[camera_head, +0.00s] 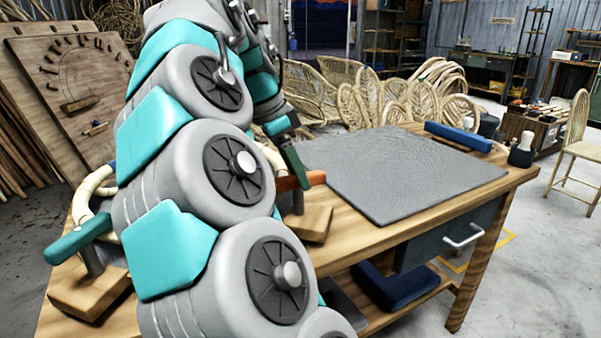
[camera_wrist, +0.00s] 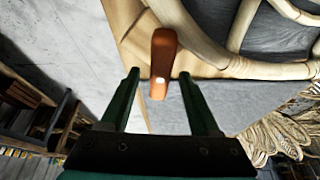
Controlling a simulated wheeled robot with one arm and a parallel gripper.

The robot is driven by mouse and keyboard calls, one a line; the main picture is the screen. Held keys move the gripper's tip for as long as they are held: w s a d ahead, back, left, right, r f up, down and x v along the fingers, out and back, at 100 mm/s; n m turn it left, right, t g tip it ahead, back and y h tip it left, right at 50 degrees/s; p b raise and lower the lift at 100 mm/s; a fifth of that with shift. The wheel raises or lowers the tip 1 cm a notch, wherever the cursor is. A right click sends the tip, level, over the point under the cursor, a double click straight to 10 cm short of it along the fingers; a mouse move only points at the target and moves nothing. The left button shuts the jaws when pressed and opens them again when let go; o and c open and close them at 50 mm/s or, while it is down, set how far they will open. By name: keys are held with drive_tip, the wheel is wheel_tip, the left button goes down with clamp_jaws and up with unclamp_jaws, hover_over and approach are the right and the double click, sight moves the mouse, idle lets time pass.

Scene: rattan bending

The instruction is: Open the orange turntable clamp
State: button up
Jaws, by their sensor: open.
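The orange clamp (camera_head: 301,181) sits on a wooden block (camera_head: 308,225) on the workbench, partly hidden behind my arm in the head view. In the wrist view its orange lever (camera_wrist: 164,52) points toward me, with its near end appearing between my fingertips. My gripper (camera_wrist: 158,76) is open, one dark green finger on each side of the lever in the picture. I see no clear contact, and the depth between fingers and lever is hard to judge. In the head view my gripper (camera_head: 292,160) is just above the orange clamp. Pale rattan (camera_wrist: 185,28) runs beside the clamp.
A green clamp (camera_head: 78,240) stands on another block at the bench's left. A grey mat (camera_head: 400,170) covers the bench's right side, with a blue bar (camera_head: 458,136) behind it. A wooden peg board (camera_head: 75,85) leans at the back left. Rattan frames (camera_head: 370,95) stand behind.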

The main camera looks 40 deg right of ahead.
clamp_jaws()
idle(0.5)
